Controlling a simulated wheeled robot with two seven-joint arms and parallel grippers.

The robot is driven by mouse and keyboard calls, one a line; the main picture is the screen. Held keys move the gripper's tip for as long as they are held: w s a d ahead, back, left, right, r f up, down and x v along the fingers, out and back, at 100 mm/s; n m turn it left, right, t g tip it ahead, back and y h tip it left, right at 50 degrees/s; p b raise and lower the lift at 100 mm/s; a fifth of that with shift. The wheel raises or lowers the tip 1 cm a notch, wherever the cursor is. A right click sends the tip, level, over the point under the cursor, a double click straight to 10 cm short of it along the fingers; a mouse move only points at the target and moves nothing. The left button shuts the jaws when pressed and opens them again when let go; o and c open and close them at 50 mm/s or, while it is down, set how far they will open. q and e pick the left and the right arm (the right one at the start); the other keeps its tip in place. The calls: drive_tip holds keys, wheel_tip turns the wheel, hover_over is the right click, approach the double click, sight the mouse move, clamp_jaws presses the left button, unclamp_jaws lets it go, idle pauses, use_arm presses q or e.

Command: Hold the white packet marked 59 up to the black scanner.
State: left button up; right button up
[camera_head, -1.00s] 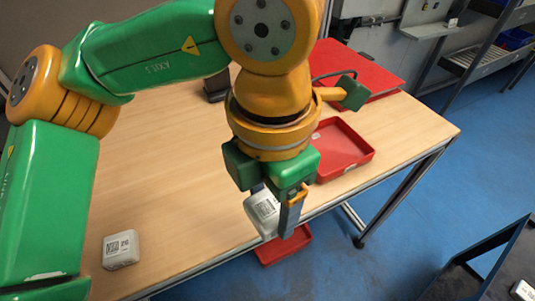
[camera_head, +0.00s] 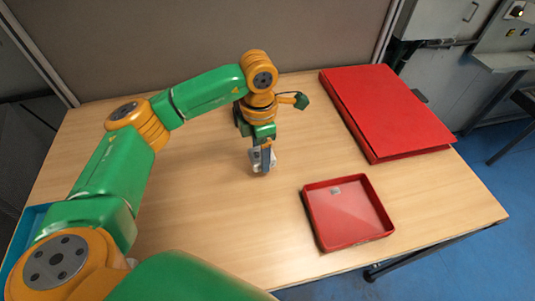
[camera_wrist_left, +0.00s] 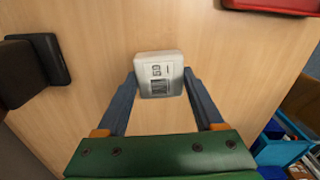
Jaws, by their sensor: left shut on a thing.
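The white packet (camera_wrist_left: 160,75) is between the fingertips of my left gripper (camera_wrist_left: 160,82) in the left wrist view. Its face with the number 59 and a barcode is turned to the wrist camera. In the head view the packet (camera_head: 257,160) is at the tips of my left gripper (camera_head: 264,158), over the back middle of the table. My left gripper is shut on it. The black scanner (camera_wrist_left: 45,58) is to the left of the packet in the left wrist view, apart from it. In the head view my arm largely hides the scanner. My right gripper is out of view.
A shallow red tray (camera_head: 345,243) is on the table (camera_head: 215,235) at the front right. A large flat red box (camera_head: 388,112) lies behind it. A grey-brown panel (camera_head: 180,45) stands along the back edge. The table between the packet and the tray is clear.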

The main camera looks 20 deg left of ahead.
use_arm(q)
drive_tip(key=w+f, duration=0.1)
drive_tip(key=w+a+f+b, duration=0.1)
drive_tip(key=shift+w+a+f, duration=0.2)
drive_tip(key=shift+f, duration=0.1)
drive_tip(key=shift+s, duration=0.1)
drive_tip(key=shift+r, duration=0.1)
idle(1.0)
